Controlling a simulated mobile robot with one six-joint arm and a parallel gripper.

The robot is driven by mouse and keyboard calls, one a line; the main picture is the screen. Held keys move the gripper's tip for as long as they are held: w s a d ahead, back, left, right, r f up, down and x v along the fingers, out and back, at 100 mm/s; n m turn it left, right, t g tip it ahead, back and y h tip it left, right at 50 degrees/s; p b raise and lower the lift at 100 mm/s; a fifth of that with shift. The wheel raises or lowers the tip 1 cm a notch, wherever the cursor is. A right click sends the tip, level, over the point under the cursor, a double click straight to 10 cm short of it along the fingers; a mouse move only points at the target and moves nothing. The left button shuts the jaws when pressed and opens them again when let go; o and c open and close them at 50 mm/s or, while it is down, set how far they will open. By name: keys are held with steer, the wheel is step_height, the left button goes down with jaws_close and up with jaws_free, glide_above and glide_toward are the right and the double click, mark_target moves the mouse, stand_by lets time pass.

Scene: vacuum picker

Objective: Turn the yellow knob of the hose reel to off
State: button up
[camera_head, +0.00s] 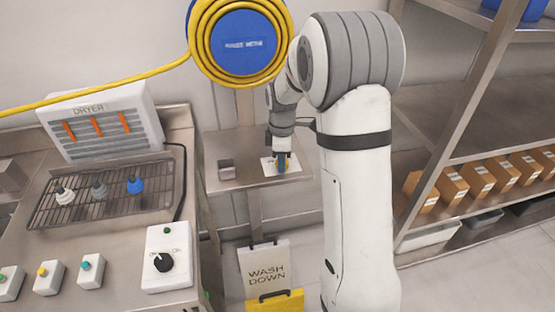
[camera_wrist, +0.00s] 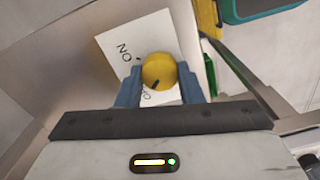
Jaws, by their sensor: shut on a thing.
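The yellow knob (camera_wrist: 159,68) sits on a white label plate (camera_wrist: 127,38) in the wrist view. My gripper (camera_wrist: 159,82) is shut on it, with one blue finger at each side. The knob's dark pointer line is at its lower edge, towards a partly hidden label that starts with O. The word ON stands at the knob's upper left. In the head view my gripper (camera_head: 281,163) reaches down to the white plate (camera_head: 268,166) on a steel shelf. The hose reel (camera_head: 240,42), with a yellow hose around a blue disc, hangs above.
A dryer (camera_head: 105,120) and a bench with a wire rack (camera_head: 85,195), several switch boxes and a black dial (camera_head: 163,262) stand at left. A "wash down" sign (camera_head: 267,270) is below the shelf. Shelving with cardboard boxes (camera_head: 475,178) stands at right.

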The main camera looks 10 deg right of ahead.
steer(key=o, duration=1)
steer(key=shift+c, duration=0.2)
steer(key=shift+r, duration=3.95)
